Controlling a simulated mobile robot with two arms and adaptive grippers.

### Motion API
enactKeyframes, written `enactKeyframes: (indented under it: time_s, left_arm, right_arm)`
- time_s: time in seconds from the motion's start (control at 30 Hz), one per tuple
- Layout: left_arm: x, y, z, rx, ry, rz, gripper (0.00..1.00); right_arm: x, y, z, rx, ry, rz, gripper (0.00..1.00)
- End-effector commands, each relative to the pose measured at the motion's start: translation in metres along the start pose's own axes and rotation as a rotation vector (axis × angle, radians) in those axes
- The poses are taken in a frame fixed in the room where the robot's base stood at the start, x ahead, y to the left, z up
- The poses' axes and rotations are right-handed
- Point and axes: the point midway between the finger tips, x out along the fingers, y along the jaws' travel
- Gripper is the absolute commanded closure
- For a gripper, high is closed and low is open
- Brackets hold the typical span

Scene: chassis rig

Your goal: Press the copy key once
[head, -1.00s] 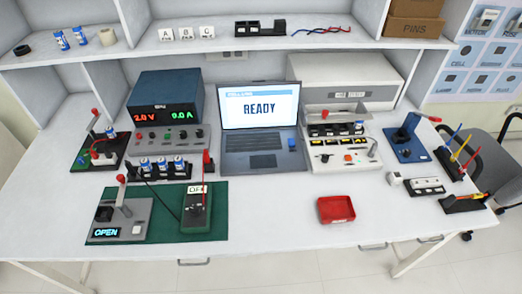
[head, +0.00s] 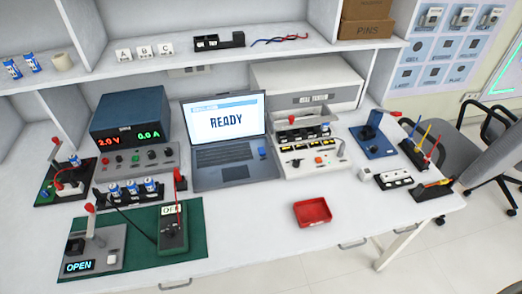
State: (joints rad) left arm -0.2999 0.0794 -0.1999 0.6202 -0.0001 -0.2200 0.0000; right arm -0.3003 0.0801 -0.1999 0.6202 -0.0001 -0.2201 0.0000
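No label reading "copy" can be made out, so I cannot tell which key is the copy key. An open laptop (head: 226,145) stands mid-table with "READY" on its screen. A small blue piece (head: 262,153) sits at the right of its keyboard deck. Right of the laptop is a white device (head: 307,150) with a raised clear lid, dark slots holding cells, and small controls on its front. Neither of my grippers is in view.
A power supply (head: 130,120) reads 2.0 V and 0.0 A. A green mat (head: 190,252) holds a meter (head: 173,230) and a switch box (head: 95,250) showing "OPEN". A red tray (head: 312,212) is at the front. The table between mat and tray is clear. Chairs (head: 470,150) stand right.

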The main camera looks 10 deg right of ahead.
Motion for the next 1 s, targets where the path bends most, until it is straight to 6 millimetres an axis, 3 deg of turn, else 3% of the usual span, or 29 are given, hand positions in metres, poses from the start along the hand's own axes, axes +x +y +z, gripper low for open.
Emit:
enactKeyframes:
  time_s: [0.03,0.2,1.0]
  left_arm:
    - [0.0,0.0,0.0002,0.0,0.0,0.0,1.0]
    - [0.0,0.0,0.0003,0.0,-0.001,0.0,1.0]
    - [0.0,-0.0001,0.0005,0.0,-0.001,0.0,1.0]
  right_arm:
    - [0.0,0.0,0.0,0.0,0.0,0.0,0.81]
    - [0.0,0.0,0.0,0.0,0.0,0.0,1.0]
    - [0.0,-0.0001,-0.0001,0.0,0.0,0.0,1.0]
